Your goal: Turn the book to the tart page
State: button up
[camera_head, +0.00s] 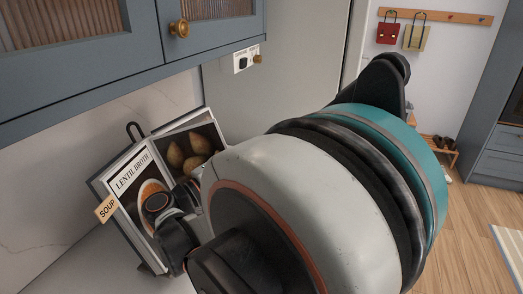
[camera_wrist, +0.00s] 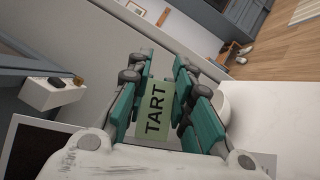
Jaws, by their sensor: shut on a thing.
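The book (camera_head: 130,177) stands open and tilted back against the wall in the head view. Its left page is headed LENTIL BROTH, above a bowl of orange soup. The right page shows a photo of several brown round items. A tan SOUP tab (camera_head: 106,209) sticks out at the left edge. In the wrist view, a green TART tab (camera_wrist: 155,115) sits between the teal fingers of my gripper (camera_wrist: 156,78), which is shut on it. My arm hides the book's lower right part and my fingertips in the head view.
Blue wall cabinets with a brass knob (camera_head: 180,28) hang above the book. A small white box (camera_head: 247,60) is on the panel beyond. A red bag (camera_head: 387,33) hangs on a wooden peg rail (camera_head: 435,16). Wooden floor lies open at the right.

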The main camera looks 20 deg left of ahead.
jog(key=shift+s, duration=0.1)
dwell(0.3)
jog(key=o, duration=0.9)
notch_tip(320, 180, up, 10)
